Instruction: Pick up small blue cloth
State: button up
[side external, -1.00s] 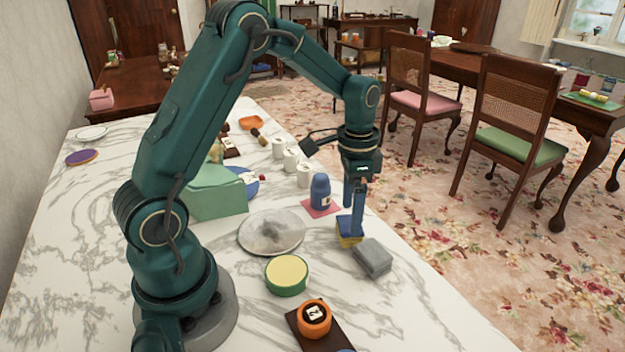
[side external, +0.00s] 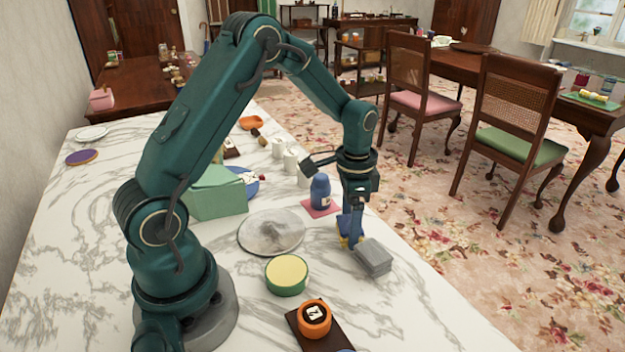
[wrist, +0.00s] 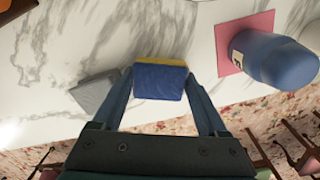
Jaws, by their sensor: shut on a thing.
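The small blue cloth (wrist: 160,84) shows in the wrist view as a folded blue block with a yellow strip (wrist: 161,63) along its far edge. I cannot tell whether the yellow is part of it or a separate layer. My gripper (wrist: 160,76) has one finger against each side of the blue cloth and is shut on it. In the side external view my gripper (side external: 351,238) points down at the table's right edge. Its fingers hide much of the blue cloth (side external: 342,225). The cloth appears at table level; any gap beneath it cannot be seen.
A folded grey cloth (side external: 373,258) lies close beside the gripper. A dark blue bottle (side external: 320,192) stands on a pink square (side external: 308,208) behind. A grey round plate (side external: 271,232), a green-and-yellow round tin (side external: 287,275) and an orange round item (side external: 313,317) lie leftward and nearer.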

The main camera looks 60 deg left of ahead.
jog(key=shift+r, duration=0.1)
notch_tip(320, 180, up, 4)
jog(key=s+a+r, duration=0.6)
jog(key=s+a, duration=0.1)
jog(key=a, duration=0.2)
jog(key=shift+a+r, duration=0.15)
jog(key=shift+r, duration=0.25)
